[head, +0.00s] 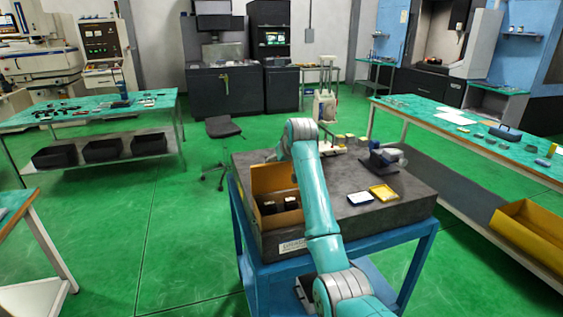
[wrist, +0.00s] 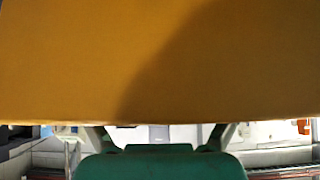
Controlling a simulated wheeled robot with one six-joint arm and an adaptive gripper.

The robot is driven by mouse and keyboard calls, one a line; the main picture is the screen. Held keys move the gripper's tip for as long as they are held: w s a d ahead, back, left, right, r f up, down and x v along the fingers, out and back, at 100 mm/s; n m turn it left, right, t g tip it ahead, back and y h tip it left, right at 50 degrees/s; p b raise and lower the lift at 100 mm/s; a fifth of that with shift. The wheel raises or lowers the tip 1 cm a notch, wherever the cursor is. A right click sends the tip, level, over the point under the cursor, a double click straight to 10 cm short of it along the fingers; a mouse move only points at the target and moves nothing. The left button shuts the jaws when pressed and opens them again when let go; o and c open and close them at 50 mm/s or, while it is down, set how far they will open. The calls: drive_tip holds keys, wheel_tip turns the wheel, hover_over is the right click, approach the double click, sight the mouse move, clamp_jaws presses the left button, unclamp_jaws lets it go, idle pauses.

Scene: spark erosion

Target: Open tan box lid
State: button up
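The tan box (head: 265,222) stands on the left part of the dark stone slab, with small dark blocks inside. Its lid (head: 270,179) stands raised, roughly upright at the back of the box, so the inside shows. In the wrist view a broad tan panel, seemingly the lid (wrist: 90,60), fills the upper part, partly shaded. My gripper (wrist: 160,136) shows below its edge with its two fingers wide apart; the fingertips are partly hidden by the panel. In the head view my gripper is hidden behind my arm and the lid. Whether it touches the lid cannot be told.
The slab (head: 340,172) rests on a blue stand. A yellow tray (head: 383,193), a white-and-blue item (head: 360,198) and a small dark device (head: 381,160) lie right of my arm. A stool (head: 222,127) stands behind left. Green floor is open at left.

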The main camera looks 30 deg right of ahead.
drive_tip(key=shift+a+r, duration=0.1)
drive_tip(key=shift+r, duration=0.1)
drive_tip(key=shift+s+r, duration=0.2)
drive_tip(key=shift+r, duration=0.1)
drive_tip(key=v, duration=1.1)
drive_tip(key=shift+s, duration=0.15)
drive_tip(key=shift+f, duration=0.1)
